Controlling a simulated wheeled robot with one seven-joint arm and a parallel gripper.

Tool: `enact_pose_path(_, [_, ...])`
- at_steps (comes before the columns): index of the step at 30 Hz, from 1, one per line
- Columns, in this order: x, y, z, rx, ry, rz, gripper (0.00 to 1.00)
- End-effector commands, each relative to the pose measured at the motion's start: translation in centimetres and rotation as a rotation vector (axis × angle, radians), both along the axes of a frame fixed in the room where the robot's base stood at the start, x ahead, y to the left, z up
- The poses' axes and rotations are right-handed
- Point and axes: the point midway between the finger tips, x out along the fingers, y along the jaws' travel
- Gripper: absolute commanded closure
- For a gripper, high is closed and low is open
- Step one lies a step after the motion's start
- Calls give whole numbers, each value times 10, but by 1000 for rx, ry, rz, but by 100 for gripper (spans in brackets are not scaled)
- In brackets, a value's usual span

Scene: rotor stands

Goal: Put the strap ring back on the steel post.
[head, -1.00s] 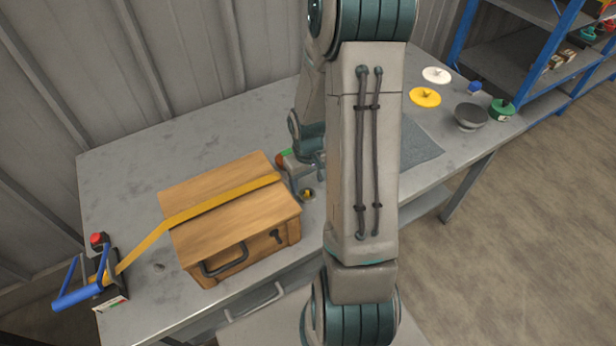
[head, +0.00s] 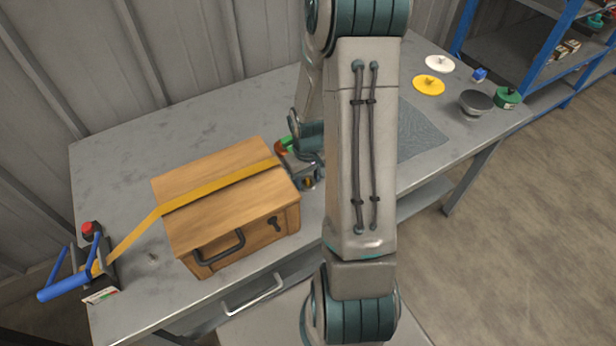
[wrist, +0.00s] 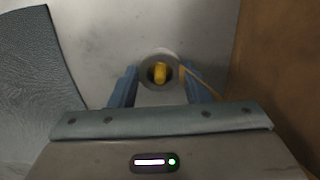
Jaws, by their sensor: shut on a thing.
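The strap ring (wrist: 147,74) is a grey ring between the two blue fingertips of my gripper (wrist: 160,92) in the wrist view. The yellow tip of the steel post (wrist: 160,73) shows through the ring's hole. I cannot tell whether the ring is around the post or only above it. A thin stretch of strap (wrist: 203,84) runs from the ring toward the box at the right. In the head view the yellow strap (head: 220,186) crosses the wooden box (head: 235,220), and my gripper (head: 308,178) is low beside the box's right side, partly hidden by my arm.
A ratchet with a blue handle (head: 66,287) and red knob stands at the table's left. A small orange and green piece (head: 287,142) shows near the gripper. A grey mat (head: 420,133) lies right of my arm. White and yellow discs (head: 429,86) lie at the far right.

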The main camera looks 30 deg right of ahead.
Motion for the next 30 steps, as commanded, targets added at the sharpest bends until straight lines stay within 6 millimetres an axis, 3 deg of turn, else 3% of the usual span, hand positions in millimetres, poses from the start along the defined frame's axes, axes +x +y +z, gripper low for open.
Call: enact_pose_path(30, [0, 0, 61, -1, -1, 1, 77])
